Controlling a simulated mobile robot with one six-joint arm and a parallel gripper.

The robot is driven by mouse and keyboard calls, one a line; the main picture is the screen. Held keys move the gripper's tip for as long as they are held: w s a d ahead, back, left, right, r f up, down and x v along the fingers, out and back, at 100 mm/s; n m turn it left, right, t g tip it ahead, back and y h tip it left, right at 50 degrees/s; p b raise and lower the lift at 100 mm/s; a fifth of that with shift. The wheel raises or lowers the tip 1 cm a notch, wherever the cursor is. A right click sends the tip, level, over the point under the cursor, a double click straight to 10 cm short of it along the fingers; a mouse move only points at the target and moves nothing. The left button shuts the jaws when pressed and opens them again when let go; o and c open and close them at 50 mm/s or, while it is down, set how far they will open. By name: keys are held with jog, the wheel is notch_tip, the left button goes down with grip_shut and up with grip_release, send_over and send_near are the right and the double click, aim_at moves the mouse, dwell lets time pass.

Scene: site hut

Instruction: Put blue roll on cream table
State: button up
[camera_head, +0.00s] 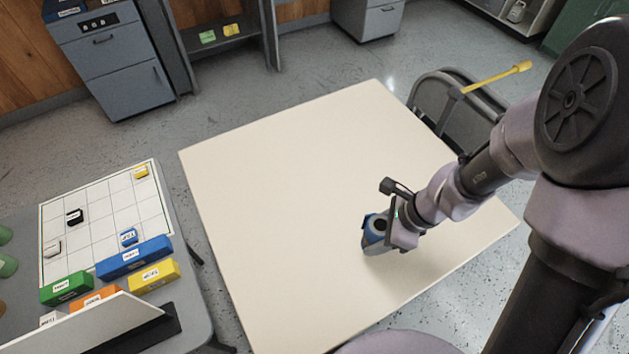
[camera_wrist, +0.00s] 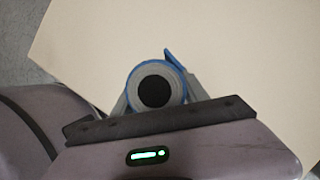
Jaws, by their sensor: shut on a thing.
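The blue roll (camera_head: 374,234) is a short cylinder with a dark round core, held at the end of my arm over the right part of the cream table (camera_head: 290,170). My gripper (camera_head: 388,228) is shut on the roll. In the wrist view the roll (camera_wrist: 157,84) shows end-on, with a blue rim around a grey ring and black centre, between the fingers. The cream table (camera_wrist: 240,60) fills the background there. I cannot tell whether the roll touches the tabletop or hangs just above it.
The rest of the cream tabletop is bare. A grey table (camera_head: 185,245) at left bears a gridded white board (camera_head: 100,215) and several coloured labelled blocks. A folding chair (camera_head: 440,110) stands at the far right edge. Grey cabinets (camera_head: 110,65) stand at the back.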

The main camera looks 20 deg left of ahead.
jog(key=w+a, duration=0.3)
jog(key=w+a+f+b, duration=0.1)
jog(key=w+a, duration=0.2)
jog(key=w, duration=0.1)
jog(key=w+a, duration=0.3)
jog(key=a, duration=0.1)
jog(key=shift+w+f+b, duration=0.25)
jog(key=shift+w+b, duration=0.05)
jog(key=shift+b, duration=0.05)
jog(key=f+b, duration=0.3)
jog(key=shift+w+a+f, duration=0.35)
jog(key=shift+a+f, duration=0.05)
jog(key=shift+r, duration=0.15)
grip_shut()
jog(key=shift+f, duration=0.2)
jog(key=o, duration=1.5)
grip_release()
